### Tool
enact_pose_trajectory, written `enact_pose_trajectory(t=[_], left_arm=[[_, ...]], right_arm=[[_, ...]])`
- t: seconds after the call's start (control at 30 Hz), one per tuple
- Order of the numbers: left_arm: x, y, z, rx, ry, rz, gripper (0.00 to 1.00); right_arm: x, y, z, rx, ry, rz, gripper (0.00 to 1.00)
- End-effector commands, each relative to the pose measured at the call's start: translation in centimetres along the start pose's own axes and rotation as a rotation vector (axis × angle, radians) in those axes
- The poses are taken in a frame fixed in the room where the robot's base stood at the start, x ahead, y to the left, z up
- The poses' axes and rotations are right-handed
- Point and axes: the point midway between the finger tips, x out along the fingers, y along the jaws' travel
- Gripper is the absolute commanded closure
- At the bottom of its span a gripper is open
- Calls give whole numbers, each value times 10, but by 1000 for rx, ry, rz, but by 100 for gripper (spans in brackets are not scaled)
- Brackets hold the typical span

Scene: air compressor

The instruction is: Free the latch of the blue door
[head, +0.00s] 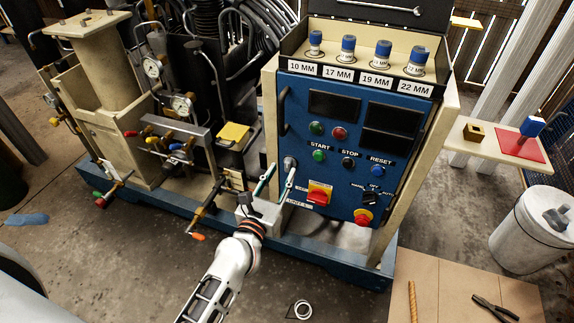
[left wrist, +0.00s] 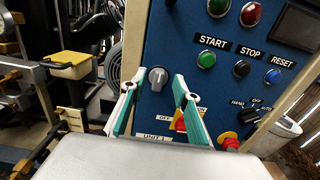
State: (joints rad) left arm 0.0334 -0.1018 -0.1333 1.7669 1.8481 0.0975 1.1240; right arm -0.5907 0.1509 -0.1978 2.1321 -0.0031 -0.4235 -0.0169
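The blue door (head: 350,105) is shut on the front of the beige cabinet. Its latch (head: 289,162) is a round grey knob at the door's left edge, below the start button. The latch also shows in the left wrist view (left wrist: 158,77), with a light upright bar on its face. My left gripper (head: 279,174) is open and empty, its green-sided fingers pointing at the door. In the left wrist view the fingertips (left wrist: 153,84) lie left and right of the latch. I cannot tell whether they touch it. My right gripper is not in view.
A dark door handle (head: 283,108) sits above the latch. A red rotary switch (head: 318,195) and emergency button (head: 362,217) are below right of it. Gauges and valves (head: 180,140) crowd the left. Blue-topped sockets (head: 348,48) stand on the cabinet. Pliers (head: 495,307) lie on a board.

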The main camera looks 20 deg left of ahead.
Motion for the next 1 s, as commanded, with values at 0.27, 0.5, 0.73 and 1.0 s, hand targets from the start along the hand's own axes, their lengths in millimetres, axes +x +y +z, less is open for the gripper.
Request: enact_pose_trajectory(t=[0.27,0.5,0.73,1.0], left_arm=[[35,-1,-1,1,1,-1,69],[41,0,-2,3,2,-1,69],[41,0,-1,3,2,-1,93],[41,-1,-1,6,2,-1,100]], right_arm=[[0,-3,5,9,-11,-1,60],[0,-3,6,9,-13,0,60],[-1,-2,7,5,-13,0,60],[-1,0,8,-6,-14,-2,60]])
